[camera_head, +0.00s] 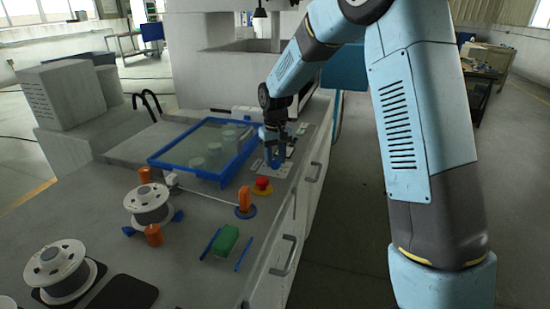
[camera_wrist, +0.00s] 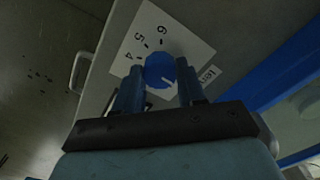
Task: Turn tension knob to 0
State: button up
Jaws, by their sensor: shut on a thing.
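The blue tension knob (camera_wrist: 160,70) sits on a white dial plate (camera_wrist: 190,36) in the wrist view. The numbers 4, 5 and 6 show along the upper left of the dial. A small white mark on the knob points to the lower right, away from those numbers. The rest of the scale is hidden behind my gripper. My gripper (camera_wrist: 159,88) has one finger on each side of the knob and is shut on it. In the head view, my gripper (camera_head: 274,148) is down at the bench's right side, beside the blue-framed glass panel.
A red button (camera_head: 262,184) and an orange handle (camera_head: 244,200) stand in front of the gripper. The blue-framed panel (camera_head: 170,163) lies to the left. A green block (camera_head: 227,241) and wire spools (camera_head: 148,204) are nearer. Drawer handles (camera_head: 283,256) jut from the bench's right face.

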aim_at(275, 160)
jog(key=shift+r, duration=0.1)
dwell(0.3)
jog(key=o, duration=1.1)
jog(key=shift+c, duration=0.2)
notch_tip(275, 160, up, 14)
jog(key=shift+f, duration=0.2)
